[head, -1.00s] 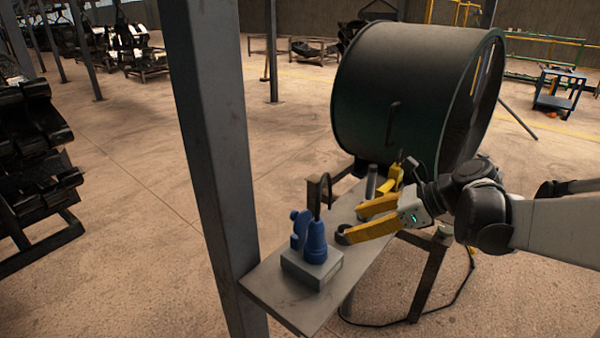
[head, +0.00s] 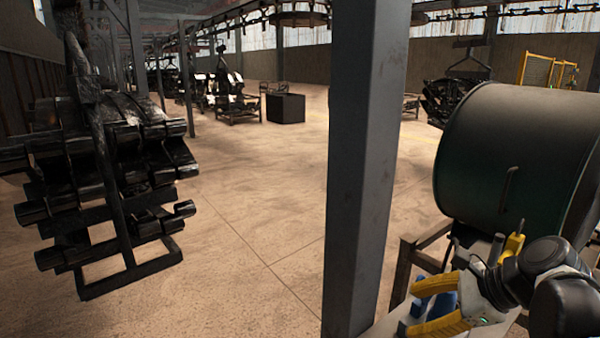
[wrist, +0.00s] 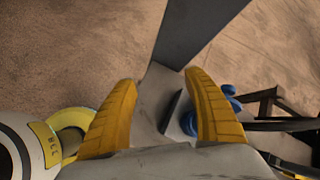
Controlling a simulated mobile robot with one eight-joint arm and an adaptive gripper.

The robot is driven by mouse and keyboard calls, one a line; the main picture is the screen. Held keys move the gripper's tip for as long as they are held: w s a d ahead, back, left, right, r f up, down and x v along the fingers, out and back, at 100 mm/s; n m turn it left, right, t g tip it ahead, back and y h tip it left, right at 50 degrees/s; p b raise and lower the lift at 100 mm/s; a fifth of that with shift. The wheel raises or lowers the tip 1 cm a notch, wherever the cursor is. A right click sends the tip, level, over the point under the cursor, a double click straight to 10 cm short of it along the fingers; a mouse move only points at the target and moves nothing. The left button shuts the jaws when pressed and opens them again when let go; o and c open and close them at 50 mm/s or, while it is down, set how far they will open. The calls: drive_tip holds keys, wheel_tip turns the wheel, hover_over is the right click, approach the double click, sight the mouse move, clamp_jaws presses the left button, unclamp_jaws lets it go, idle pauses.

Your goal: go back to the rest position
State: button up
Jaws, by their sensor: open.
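In the wrist view the two yellow fingers (wrist: 165,115) are spread over the narrow grey shelf (wrist: 150,103).
A grey steel post (head: 362,160) rises just left of my gripper. A large dark green drum (head: 510,150) is at the right. A rack of black springs (head: 100,170) stands at the left. Open floor (head: 240,220) lies between the rack and the post.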

drive_tip(key=s+a+f+n+h, duration=0.1)
drive_tip(key=s+n, duration=0.4)
drive_tip(key=n, duration=0.5)
drive_tip(key=s+a+f+n+t+h, duration=0.1)
drive_tip(key=s+n+h, duration=0.4)
drive_tip(key=n, duration=0.5)
drive_tip(key=shift+s+a+f+n, duration=0.2)
drive_tip(key=shift+s+a+n, duration=0.25)
drive_tip(key=shift+a, duration=0.45)
